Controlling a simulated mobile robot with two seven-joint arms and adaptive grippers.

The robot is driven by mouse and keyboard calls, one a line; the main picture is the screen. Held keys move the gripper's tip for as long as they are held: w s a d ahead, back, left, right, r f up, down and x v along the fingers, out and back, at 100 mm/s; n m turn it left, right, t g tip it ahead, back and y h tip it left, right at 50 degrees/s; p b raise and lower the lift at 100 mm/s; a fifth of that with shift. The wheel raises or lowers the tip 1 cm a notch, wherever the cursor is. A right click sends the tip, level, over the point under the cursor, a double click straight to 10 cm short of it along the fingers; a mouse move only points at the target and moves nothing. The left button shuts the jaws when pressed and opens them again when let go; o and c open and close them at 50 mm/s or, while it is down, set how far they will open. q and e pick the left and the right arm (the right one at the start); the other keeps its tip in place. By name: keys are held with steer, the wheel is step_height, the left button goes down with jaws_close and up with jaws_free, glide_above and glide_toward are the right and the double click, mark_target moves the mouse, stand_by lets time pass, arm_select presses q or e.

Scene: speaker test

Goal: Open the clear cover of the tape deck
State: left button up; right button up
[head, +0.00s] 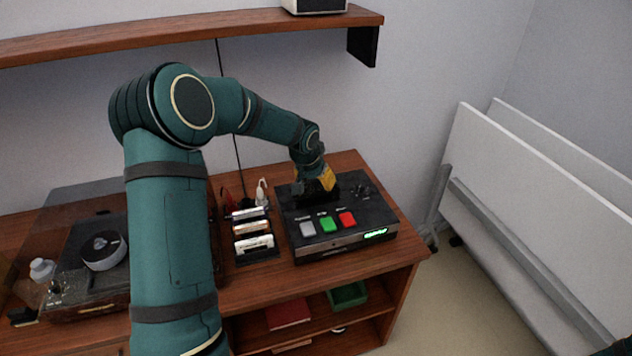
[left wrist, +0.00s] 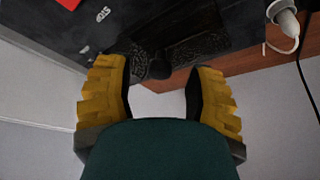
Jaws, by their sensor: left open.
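The tape deck (head: 372,212) is a black box on the wooden cabinet, with grey, green and red buttons and a lit green display along its front. My left gripper (head: 316,180), with yellow fingers, is over the back part of the deck and hides some of it. In the left wrist view the left gripper (left wrist: 158,88) is open, with a dark rounded piece showing between its fingers; I cannot tell whether they touch it. The deck (left wrist: 60,30) fills the upper part of that view. I cannot make out the clear cover distinctly.
A rack of cassettes (head: 253,236) stands just left of the deck. A turntable (head: 103,250) is further left, partly behind my left arm. A wooden shelf (head: 200,27) runs above. White panels (head: 540,200) lean at the right.

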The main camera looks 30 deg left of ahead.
arm_select(q)
steer(key=shift+w+f, duration=0.1)
steer(key=shift+f, duration=0.2)
jaws_close()
steer(key=shift+r, duration=0.1)
